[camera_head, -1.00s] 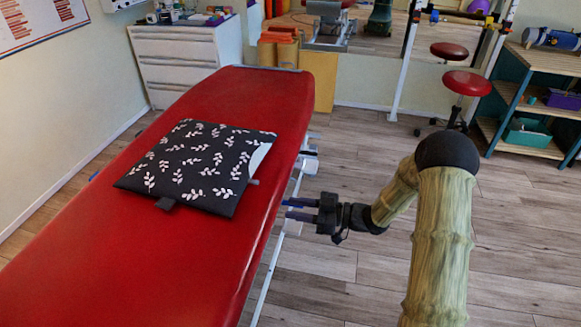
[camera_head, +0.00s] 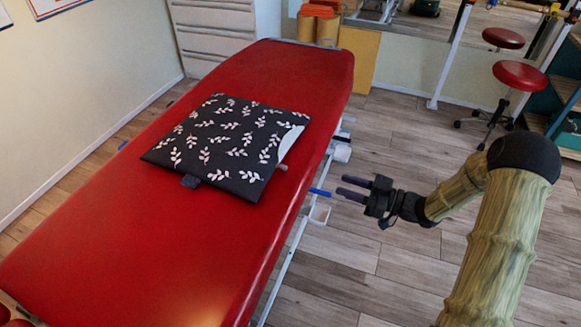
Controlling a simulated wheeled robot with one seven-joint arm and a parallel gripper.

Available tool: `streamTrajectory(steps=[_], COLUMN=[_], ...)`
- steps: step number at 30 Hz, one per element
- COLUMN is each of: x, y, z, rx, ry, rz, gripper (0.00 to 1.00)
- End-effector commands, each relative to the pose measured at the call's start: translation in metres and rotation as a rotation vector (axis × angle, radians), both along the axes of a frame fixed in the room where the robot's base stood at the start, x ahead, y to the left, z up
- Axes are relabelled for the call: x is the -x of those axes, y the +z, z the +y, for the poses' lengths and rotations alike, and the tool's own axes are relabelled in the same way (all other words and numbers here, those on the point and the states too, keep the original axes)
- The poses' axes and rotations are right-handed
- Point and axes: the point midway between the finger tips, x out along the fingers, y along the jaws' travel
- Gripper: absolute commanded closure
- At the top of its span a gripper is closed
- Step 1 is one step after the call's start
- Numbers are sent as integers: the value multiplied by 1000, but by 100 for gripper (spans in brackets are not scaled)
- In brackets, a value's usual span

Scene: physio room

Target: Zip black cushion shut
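The black cushion (camera_head: 222,150) with a white leaf pattern lies flat on the red treatment table. Its right edge is open, and the white inner pad (camera_head: 289,142) shows there. A small grey tab (camera_head: 282,167), perhaps the zip pull, sticks out at the lower end of this opening.
The red table (camera_head: 150,255) is bare around the cushion. A blue bar (camera_head: 320,192) and white fittings (camera_head: 342,152) stick out along its right side. Wooden floor (camera_head: 335,250) lies open to the right. Red stools (camera_head: 519,76) stand at the back right.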

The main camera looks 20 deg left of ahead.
Motion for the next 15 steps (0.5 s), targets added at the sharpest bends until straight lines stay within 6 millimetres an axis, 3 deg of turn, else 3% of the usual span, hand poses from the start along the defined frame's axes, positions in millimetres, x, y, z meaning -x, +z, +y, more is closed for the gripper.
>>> streamTrajectory(steps=[15], x=[-8], y=[-1], z=[80], rx=[-2], ry=[10], rz=[-1], gripper=[65])
